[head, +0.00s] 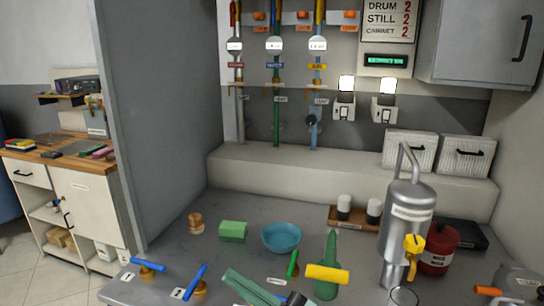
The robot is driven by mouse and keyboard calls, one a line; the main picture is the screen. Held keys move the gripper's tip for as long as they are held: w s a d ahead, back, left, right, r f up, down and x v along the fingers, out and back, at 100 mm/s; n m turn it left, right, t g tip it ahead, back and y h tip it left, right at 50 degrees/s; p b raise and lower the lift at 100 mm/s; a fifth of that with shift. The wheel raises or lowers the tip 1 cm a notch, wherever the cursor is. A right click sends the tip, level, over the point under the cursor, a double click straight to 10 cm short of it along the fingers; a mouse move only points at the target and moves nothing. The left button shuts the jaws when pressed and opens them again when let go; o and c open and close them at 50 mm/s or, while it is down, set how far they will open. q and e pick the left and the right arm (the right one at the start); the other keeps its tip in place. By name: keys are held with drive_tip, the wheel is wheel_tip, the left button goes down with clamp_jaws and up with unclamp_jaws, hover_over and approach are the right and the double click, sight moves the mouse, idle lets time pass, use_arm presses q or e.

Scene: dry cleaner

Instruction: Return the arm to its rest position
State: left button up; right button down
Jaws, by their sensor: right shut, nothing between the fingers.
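My right gripper (234,278) shows at the bottom centre of the head view, low over the front of the grey counter (165,240). Its green fingers point up and to the left and are shut with nothing between them. The dark part behind the fingers is cut off by the bottom edge, and the rest of the arm is hidden. My left gripper is not in view.
A silver canister (408,215) and red can (438,250) stand right. A grey partition (160,110) rises left.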

drive_tip(key=w+d+f+m+t+h+p, duration=0.1)
drive_tip(key=d+f+m+t+h, duration=0.35)
drive_tip(key=f+m+h, duration=0.3)
drive_tip(key=w+d+f+m+t+h, duration=0.1)
drive_tip(key=d+f+m+t+h, duration=0.3)
drive_tip(key=d+f+m+h, duration=0.4)
drive_tip(key=s+d+f+m+g+h, duration=0.2)
drive_tip(key=s+d+f+g, duration=0.1)
drive_tip(key=s+f, duration=0.6)
drive_tip(key=s+d+f+m+g+h+p, duration=0.1)
drive_tip(key=s+d+f+g+h, duration=0.2)
drive_tip(key=s+d+f, duration=0.3)
wheel_tip(320, 180, down, 6)
drive_tip(key=s+g, duration=0.1)
drive_tip(key=s, duration=0.1)
drive_tip(key=shift+s+d+m, duration=0.2)
drive_tip(key=shift+s+m, duration=0.15)
drive_tip(key=shift+s, duration=0.05)
drive_tip(key=shift+r, duration=0.1)
